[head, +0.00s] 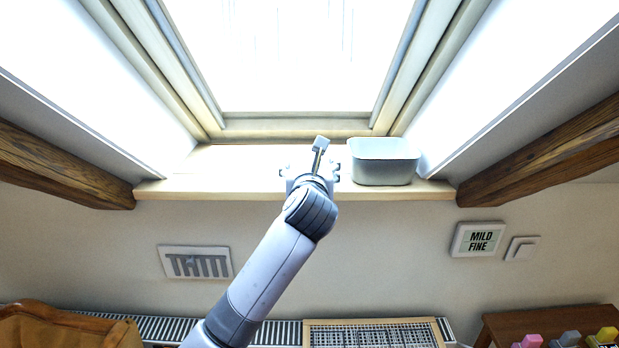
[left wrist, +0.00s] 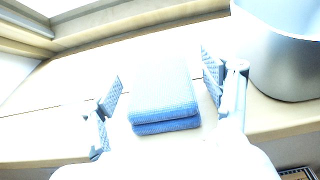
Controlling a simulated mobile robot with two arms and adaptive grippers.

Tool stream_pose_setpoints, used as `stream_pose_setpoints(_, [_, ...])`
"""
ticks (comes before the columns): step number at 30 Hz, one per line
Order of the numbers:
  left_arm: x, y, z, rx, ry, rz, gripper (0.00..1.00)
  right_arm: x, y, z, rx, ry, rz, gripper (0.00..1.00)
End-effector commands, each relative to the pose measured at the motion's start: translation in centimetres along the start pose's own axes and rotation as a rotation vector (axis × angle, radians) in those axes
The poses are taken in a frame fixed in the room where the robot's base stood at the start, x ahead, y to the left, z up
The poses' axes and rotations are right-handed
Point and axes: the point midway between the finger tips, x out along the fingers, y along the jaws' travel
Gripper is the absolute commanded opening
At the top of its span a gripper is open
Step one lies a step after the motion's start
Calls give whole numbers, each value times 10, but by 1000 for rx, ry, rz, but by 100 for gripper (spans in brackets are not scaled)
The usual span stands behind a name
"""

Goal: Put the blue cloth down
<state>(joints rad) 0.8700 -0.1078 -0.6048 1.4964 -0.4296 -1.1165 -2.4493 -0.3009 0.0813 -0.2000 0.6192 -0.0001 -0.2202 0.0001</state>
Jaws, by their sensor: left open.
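The blue cloth (left wrist: 164,108) is folded and lies flat on the pale window sill (head: 225,188), as the left wrist view shows. In the head view it is hidden behind my left arm and gripper. My left gripper (head: 314,178) is over the sill, below the window. In the left wrist view its fingers (left wrist: 163,92) are spread wide, one on each side of the cloth, with a gap on both sides. My right gripper is in neither view.
A pale tub (head: 384,162) stands on the sill just right of my gripper; it also shows in the left wrist view (left wrist: 285,60). The sill's left part is clear. Sloping wooden beams (head: 60,165) flank the window. A radiator (head: 175,328) runs below.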

Motion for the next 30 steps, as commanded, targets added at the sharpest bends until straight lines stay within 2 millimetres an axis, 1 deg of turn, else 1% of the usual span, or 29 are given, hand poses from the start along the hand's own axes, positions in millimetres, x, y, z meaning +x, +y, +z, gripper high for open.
stream_pose_setpoints(5, [-30,0,-3,-1,-4,-3,72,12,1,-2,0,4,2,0])
stream_pose_setpoints(9, [-59,0,-3,-1,-4,-4,72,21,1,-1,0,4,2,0])
stream_pose_setpoints(15, [-93,0,-2,-1,-3,-3,72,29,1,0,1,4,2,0])
stream_pose_setpoints(18, [-104,0,-1,0,-2,-2,72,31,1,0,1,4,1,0])
stream_pose_setpoints(21, [-109,0,-1,0,-1,-1,72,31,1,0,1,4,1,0])
stream_pose_setpoints(28, [-110,0,-1,-2,0,-1,72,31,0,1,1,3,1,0])
stream_pose_setpoints(30, [-108,0,-5,-23,6,-6,72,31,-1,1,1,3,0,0])
